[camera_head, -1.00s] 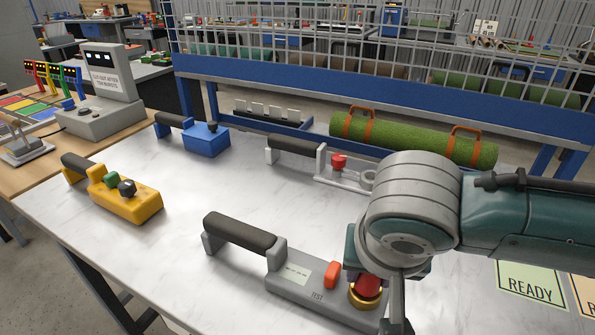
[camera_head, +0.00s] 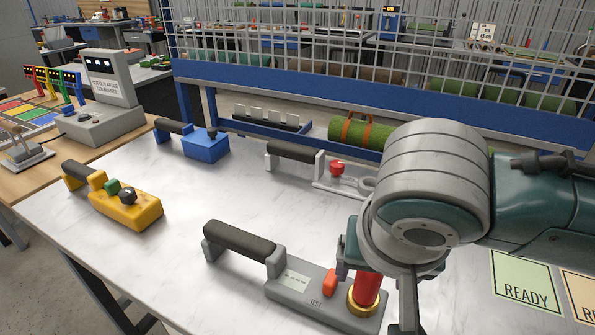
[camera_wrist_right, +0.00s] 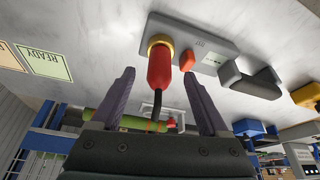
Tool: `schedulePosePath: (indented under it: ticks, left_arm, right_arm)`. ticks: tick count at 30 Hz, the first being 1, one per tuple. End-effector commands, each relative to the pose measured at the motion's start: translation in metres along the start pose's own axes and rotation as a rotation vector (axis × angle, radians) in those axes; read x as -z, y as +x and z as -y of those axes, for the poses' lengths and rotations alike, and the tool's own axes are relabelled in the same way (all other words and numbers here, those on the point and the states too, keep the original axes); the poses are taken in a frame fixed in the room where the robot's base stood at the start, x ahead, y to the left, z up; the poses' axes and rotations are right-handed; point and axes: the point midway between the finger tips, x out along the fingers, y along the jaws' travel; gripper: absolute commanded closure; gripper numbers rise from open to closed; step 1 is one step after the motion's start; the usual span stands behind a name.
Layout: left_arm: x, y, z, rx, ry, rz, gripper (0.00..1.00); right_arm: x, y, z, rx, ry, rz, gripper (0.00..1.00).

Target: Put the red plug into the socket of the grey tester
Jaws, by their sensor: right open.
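The grey tester (camera_head: 315,297) lies at the front of the white table, with a black-gripped handle, an orange button and a brass-ringed socket (camera_head: 362,303). The red plug (camera_head: 367,287) stands in the brass ring of that socket. In the right wrist view the red plug (camera_wrist_right: 159,72) meets the brass ring (camera_wrist_right: 160,42), and a dark cord trails from its back end. My right gripper (camera_head: 377,291) is open, its fingers on either side of the plug, with visible gaps in the wrist view (camera_wrist_right: 159,76). How deep the plug sits is hidden. My left gripper is not in view.
A yellow tester (camera_head: 128,208), a blue one (camera_head: 206,146) and a white one with a red knob (camera_head: 337,168) stand on the table. A green turf roll (camera_head: 375,137) lies behind. A READY card (camera_head: 525,287) is at right. The middle of the table is clear.

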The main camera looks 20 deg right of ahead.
Motion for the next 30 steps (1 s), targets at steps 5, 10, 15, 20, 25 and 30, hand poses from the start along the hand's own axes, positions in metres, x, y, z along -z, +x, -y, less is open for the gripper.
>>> schedulePosePath:
  ticks: [5, 10, 15, 20, 25, 30]
  left_arm:
    - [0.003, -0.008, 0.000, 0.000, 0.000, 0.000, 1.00]
    - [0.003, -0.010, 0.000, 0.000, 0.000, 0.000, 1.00]
    - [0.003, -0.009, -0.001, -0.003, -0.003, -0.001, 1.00]
    - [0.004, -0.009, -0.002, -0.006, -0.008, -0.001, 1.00]
    - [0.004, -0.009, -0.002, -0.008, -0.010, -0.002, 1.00]
    - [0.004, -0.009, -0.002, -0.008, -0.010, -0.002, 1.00]
  right_arm:
    - [0.001, -0.034, 0.001, 0.003, 0.000, 0.000, 0.22]
    - [0.000, -0.047, 0.000, 0.001, 0.000, 0.001, 0.22]
    - [0.000, -0.049, 0.000, 0.000, 0.000, 0.000, 0.22]
    - [0.000, -0.048, 0.000, 0.000, 0.000, 0.000, 0.22]
    - [0.000, -0.048, 0.000, 0.001, -0.001, 0.001, 0.22]
    - [-0.026, -0.054, 0.007, 0.068, -0.112, 0.056, 0.22]
